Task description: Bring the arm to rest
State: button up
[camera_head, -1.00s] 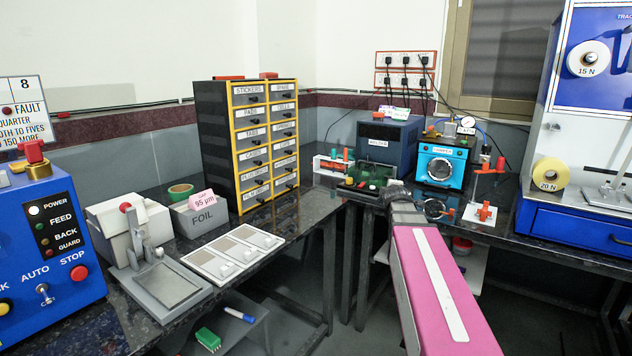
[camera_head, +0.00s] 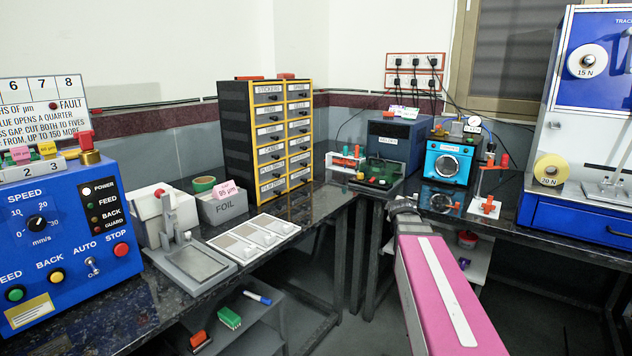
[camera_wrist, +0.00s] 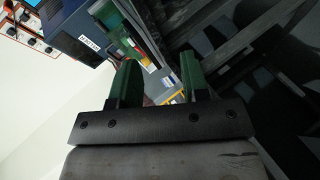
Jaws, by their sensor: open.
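My gripper shows in the wrist view (camera_wrist: 160,85), with two green fingers standing apart and nothing between them. The wrist view is tilted, with the dark blue welder box (camera_wrist: 75,30) at its upper left. In the head view my pink arm reaches away from me toward the table corner. Its far end is near the front of the dark blue welder box (camera_head: 392,140) and the light blue crimper (camera_head: 447,162). The fingers cannot be made out in the head view.
A blue control machine (camera_head: 70,235) stands at the left. A drawer cabinet (camera_head: 268,135), foil box (camera_head: 222,208) and pale plates (camera_head: 252,236) sit on the left table. A small rack with a green tray (camera_head: 378,180) is near the corner. A blue-and-white tester (camera_head: 575,205) stands at right.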

jog(key=s+a+f+m+g+y, duration=0.1)
jog(key=s+a+f+m+g, duration=0.2)
jog(key=s+f, duration=0.5)
jog(key=s+a+f+m+g+y, duration=0.1)
jog(key=s+a+f+m+g, duration=0.3)
jog(key=s+f, duration=0.4)
jog(key=s+a+f+m+g+y, duration=0.1)
jog(key=s+a+f+m+g, duration=0.3)
jog(key=s+f, duration=0.3)
jog(key=shift+s+a+f+m+g, duration=0.2)
jog(key=shift+s+f+m+g, duration=0.2)
jog(key=shift+s+g, duration=0.6)
